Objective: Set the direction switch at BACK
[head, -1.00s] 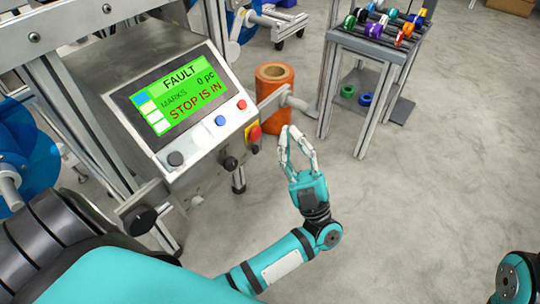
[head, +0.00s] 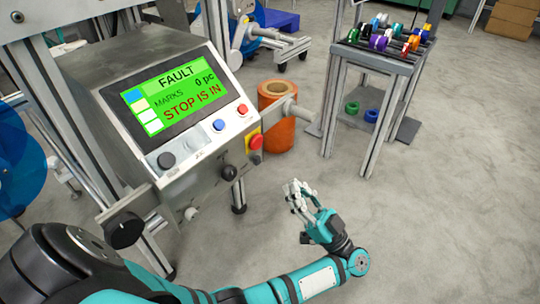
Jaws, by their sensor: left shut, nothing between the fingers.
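The control panel (head: 225,147) has a lit green screen (head: 170,98) reading FAULT, MARKS 0 pc and STOP IS IN. A black rotary knob (head: 166,160) sits on its face at lower left. Another black knob (head: 229,173) is on the front below, and a large black knob (head: 125,230) is lower left. I cannot read which one is the direction switch or its setting. My left gripper (head: 297,189) is shut and empty, right of and below the panel, apart from it. My right gripper is out of view.
A blue button (head: 218,125), a red button (head: 242,109) and a red stop button (head: 256,142) on yellow are on the panel's right part. An orange roll (head: 279,135) stands behind. A reel rack (head: 375,60) is farther back. Floor at right is clear.

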